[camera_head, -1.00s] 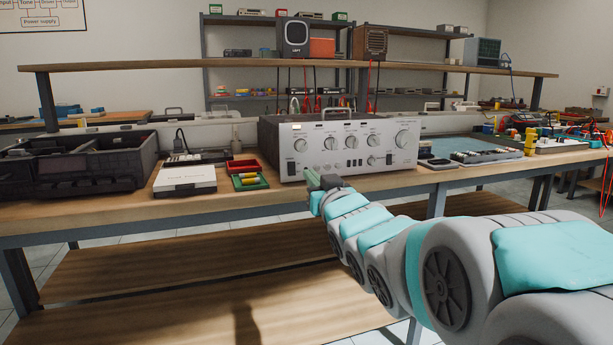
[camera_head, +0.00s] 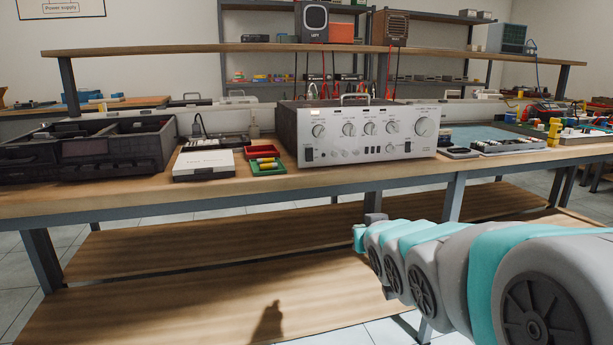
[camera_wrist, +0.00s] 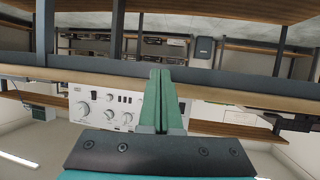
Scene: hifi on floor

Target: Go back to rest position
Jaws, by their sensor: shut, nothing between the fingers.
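My arm reaches in from the lower right in the head view, in front of the workbench and below the tabletop's front edge. My gripper (camera_head: 360,232) is at its far end, small and partly hidden behind the wrist. In the wrist view the green fingers of my gripper (camera_wrist: 162,100) lie together, shut with nothing between them. The silver hifi amplifier (camera_head: 370,135) stands on the workbench, behind and above the gripper, apart from it. It also shows upside down in the wrist view (camera_wrist: 100,105).
The workbench tabletop (camera_head: 240,188) runs across the view with a lower shelf beneath. A dark open case (camera_head: 85,150), a white box (camera_head: 203,163) and red and green trays (camera_head: 266,165) stand left of the amplifier. Meters and a mat lie to its right.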

